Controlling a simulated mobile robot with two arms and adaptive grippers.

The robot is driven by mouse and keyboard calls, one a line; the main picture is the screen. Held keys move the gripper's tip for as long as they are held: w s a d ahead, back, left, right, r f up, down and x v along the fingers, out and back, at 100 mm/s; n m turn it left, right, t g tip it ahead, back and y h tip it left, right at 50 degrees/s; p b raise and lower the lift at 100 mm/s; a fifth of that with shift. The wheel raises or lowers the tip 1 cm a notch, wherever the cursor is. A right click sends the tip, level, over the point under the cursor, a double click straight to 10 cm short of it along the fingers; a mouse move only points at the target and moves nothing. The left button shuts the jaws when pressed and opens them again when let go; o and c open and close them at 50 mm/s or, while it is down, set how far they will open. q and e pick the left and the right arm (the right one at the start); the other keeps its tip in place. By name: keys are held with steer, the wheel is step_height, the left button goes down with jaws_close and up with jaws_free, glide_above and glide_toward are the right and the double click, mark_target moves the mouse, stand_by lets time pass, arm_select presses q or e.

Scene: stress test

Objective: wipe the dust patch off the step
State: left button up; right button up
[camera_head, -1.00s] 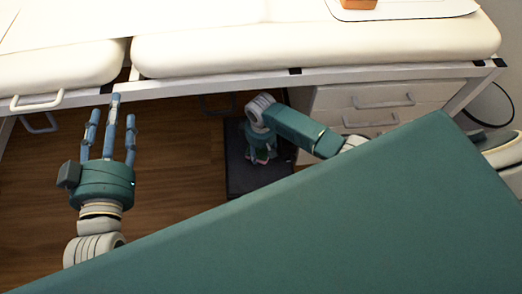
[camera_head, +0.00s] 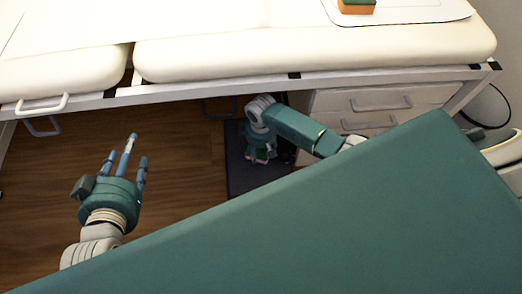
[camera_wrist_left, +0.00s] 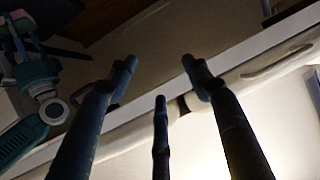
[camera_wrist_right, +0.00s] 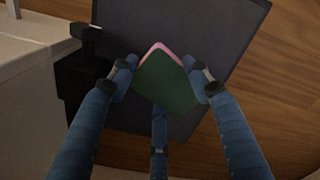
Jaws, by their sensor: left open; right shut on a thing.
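The dark grey step (camera_head: 240,175) stands on the wood floor, below the front edge of the padded table. It fills much of the right wrist view (camera_wrist_right: 205,35). My right gripper (camera_head: 261,157) is low over the step, shut on a green and pink sponge (camera_wrist_right: 168,82) held between its fingers. Whether the sponge touches the step I cannot tell. I cannot make out a dust patch; the sponge and fingers cover part of the step. My left gripper (camera_head: 128,158) is open and empty above the floor at the left, apart from the step.
The cream padded table (camera_head: 310,45) overhangs the step. White drawers with handles (camera_head: 365,103) stand right of it. A dark block (camera_wrist_right: 85,90) is beside the step in the right wrist view. An orange and green sponge (camera_head: 357,6) lies on the table. Floor at left is clear.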

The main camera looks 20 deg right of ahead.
steer(key=shift+r+p, duration=0.35)
steer(key=shift+r, duration=0.05)
steer(key=shift+r+p, duration=0.25)
steer(key=shift+p, duration=0.05)
steer(key=shift+r+p, duration=0.25)
steer(key=shift+p, duration=0.1)
arm_select(q)
steer(key=s+a+f+g+y, duration=0.1)
steer(key=s+a+f+g, duration=0.1)
steer(key=s, duration=0.4)
steer(key=s+a+f+g+y, duration=0.1)
steer(key=s+a+f+g, duration=0.1)
steer(key=s+f+g, duration=0.3)
steer(key=shift+s+a+f+p, duration=0.35)
steer(key=shift+s+f, duration=0.45)
steer(key=shift+f, duration=0.4)
arm_select(e)
steer(key=shift+r, duration=0.25)
steer(key=shift+c, duration=0.2)
